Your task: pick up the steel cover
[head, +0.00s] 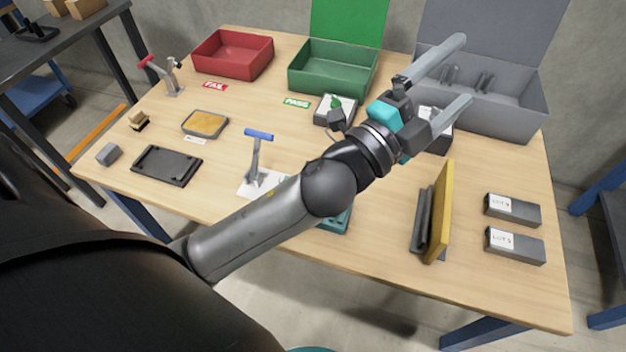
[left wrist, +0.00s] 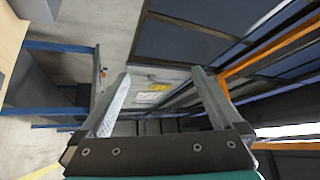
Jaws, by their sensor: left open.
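I cannot tell for sure which piece is the steel cover. Small grey pieces (head: 484,82) stand in the large grey bin (head: 516,122) at the back right of the table. A dark grey folded piece (head: 424,218) stands beside an upright yellow panel (head: 441,212) at the right front. My left gripper (head: 466,70) is open and empty, its fingers pointing right in front of and above the grey bin. In the left wrist view, nothing is between the open fingers (left wrist: 160,74); they point past the table toward the floor and distant furniture. My right gripper is not in view.
Red bin (head: 232,72) and green bin (head: 330,87) stand at the back. Two grey LOT boxes (head: 514,246) sit at the right edge. A black tray (head: 166,166), a shallow amber-filled tray (head: 205,123) and toggle clamps (head: 254,160) occupy the left and middle.

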